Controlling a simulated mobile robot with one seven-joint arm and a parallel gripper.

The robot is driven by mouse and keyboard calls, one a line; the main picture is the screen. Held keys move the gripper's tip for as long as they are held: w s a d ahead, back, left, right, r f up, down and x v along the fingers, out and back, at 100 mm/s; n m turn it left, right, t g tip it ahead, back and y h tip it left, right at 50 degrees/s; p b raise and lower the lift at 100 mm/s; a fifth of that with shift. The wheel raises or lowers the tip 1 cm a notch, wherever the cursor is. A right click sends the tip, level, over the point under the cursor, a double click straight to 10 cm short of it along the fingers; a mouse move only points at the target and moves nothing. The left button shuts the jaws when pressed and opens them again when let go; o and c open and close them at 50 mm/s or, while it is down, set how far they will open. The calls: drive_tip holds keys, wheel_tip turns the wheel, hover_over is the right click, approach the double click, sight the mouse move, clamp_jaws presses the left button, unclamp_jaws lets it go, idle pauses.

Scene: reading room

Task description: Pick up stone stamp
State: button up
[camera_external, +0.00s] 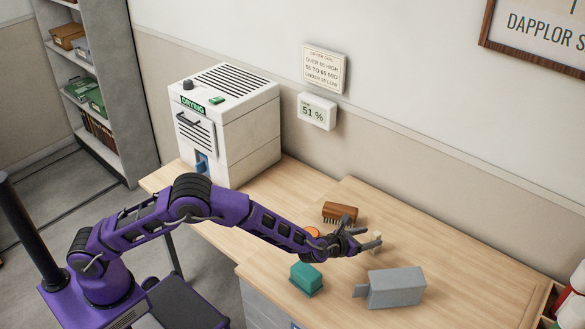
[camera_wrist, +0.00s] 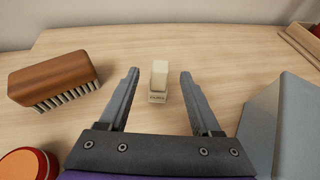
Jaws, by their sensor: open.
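The stone stamp (camera_wrist: 159,80) is a small cream block standing on the wooden table, seen in the wrist view between and slightly beyond my finger line. In the external view the stamp (camera_external: 376,240) shows as a small pale piece, partly hidden by my gripper (camera_external: 372,243). My gripper also shows in the wrist view (camera_wrist: 159,88), with its two grey fingers spread wide on either side of the stamp. The fingers appear apart from the stamp, and nothing is held.
A wooden brush (camera_wrist: 52,78) lies left of the stamp, with a round orange-red object (camera_wrist: 28,165) nearer. A grey block-like object (camera_external: 396,287) stands to the right. A teal block (camera_external: 306,279) sits in front. A white drying cabinet (camera_external: 225,125) stands at the back left.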

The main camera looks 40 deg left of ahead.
drive_tip(key=shift+x, duration=1.45)
drive_tip(key=shift+s, duration=0.1)
clamp_jaws()
